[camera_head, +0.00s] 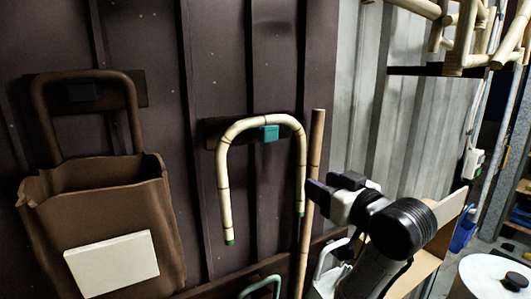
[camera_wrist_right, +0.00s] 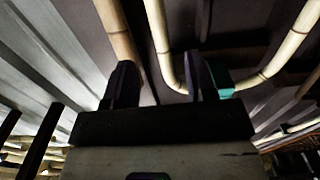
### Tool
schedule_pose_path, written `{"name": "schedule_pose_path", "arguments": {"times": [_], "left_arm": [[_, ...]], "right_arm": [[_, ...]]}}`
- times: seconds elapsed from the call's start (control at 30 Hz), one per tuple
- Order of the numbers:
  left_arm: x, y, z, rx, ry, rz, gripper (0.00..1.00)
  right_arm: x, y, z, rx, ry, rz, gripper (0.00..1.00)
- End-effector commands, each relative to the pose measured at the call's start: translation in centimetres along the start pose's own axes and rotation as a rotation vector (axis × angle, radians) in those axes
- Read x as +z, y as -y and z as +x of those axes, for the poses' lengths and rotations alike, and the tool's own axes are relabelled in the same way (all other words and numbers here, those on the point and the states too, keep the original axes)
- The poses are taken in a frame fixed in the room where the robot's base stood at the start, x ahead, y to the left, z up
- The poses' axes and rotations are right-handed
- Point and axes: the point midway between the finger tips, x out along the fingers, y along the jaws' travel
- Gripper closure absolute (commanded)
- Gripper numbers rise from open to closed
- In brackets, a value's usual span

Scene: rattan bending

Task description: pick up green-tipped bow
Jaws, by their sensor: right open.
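The green-tipped bow (camera_head: 224,190) is a pale upside-down U of rattan with dark bands and green ends. It hangs on the dark wall, with a teal clip (camera_head: 269,133) at its top. My right gripper (camera_head: 325,190) is just right of the bow's right leg, near its lower end. In the right wrist view the open fingers (camera_wrist_right: 162,85) point toward the bow (camera_wrist_right: 160,40), and part of it shows between them. The teal clip is partly hidden behind the right finger. I cannot tell any contact. My left gripper is not in view.
A straight tan pole (camera_head: 312,150) stands close beside the bow's right leg. A brown bag-like container (camera_head: 110,200) with a white label is at the left, below a brown bow (camera_head: 45,120). A rattan frame (camera_head: 455,30) is at the top right. A pale green hooped piece (camera_head: 262,285) is below.

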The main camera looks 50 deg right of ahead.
Motion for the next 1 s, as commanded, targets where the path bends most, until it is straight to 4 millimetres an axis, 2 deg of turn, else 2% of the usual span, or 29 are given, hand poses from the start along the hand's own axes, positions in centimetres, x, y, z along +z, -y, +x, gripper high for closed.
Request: {"name": "schedule_pose_path", "arguments": {"times": [0.03, 0.27, 0.47, 0.73, 1.0], "left_arm": [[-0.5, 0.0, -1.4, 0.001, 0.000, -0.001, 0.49], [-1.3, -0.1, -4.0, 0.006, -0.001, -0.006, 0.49], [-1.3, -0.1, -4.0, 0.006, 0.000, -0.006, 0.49], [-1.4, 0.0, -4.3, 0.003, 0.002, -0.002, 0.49], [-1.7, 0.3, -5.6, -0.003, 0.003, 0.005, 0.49]], "right_arm": [[-0.6, 0.1, 0.3, -0.002, 0.005, 0.002, 0.49], [-0.2, -0.2, 1.1, 0.009, 0.007, 0.000, 0.49], [0.2, -0.3, 3.3, 0.010, 0.006, 0.002, 0.49], [0.1, -0.2, 4.6, 0.010, 0.006, 0.001, 0.49], [0.0, 0.1, 8.0, 0.011, 0.006, 0.001, 0.49]]}}
